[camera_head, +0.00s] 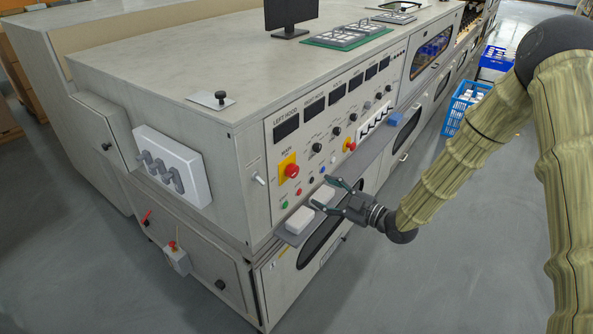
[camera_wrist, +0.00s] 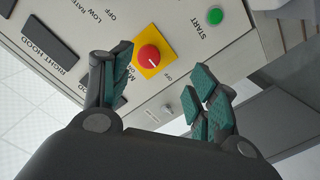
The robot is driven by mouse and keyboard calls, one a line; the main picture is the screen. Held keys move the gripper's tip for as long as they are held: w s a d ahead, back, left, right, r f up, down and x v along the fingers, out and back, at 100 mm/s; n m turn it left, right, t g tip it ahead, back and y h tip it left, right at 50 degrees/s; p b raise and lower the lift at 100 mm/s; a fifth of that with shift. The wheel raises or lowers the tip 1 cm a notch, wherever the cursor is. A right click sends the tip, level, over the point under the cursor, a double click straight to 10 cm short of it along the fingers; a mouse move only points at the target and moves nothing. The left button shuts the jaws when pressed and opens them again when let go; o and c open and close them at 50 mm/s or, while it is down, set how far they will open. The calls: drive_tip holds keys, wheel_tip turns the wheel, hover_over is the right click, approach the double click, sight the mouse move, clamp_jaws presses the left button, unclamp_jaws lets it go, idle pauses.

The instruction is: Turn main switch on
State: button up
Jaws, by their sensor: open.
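A round red knob on a square yellow plate (camera_head: 290,170) sits on the machine's front panel, beside lettering that reads "MAIN". In the wrist view the red knob (camera_wrist: 149,57) lies ahead of my fingers, close to the left fingertip in the picture, with "ON" and "OFF" lettering by the plate. My gripper (camera_head: 326,193) is open and empty in front of the panel, to the right of and lower than the knob, apart from it. It also shows in the wrist view (camera_wrist: 160,85).
A green start button (camera_wrist: 214,17) is near the knob. A shelf (camera_head: 288,238) with white boxes (camera_head: 299,220) juts out below my gripper. Open floor lies in front; blue crates (camera_head: 458,115) stand beyond.

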sight(296, 172)
drive_tip(key=shift+n+y, duration=0.4)
drive_tip(key=shift+n, duration=0.2)
drive_tip(key=p+x, duration=0.1)
drive_tip(key=x, duration=0.2)
drive_tip(key=r+p+x, duration=0.1)
drive_tip(key=x, duration=0.3)
drive_tip(key=r+p+x, duration=0.1)
drive_tip(key=x, duration=0.3)
drive_tip(key=shift+w, duration=0.25)
drive_tip(key=c, duration=1)
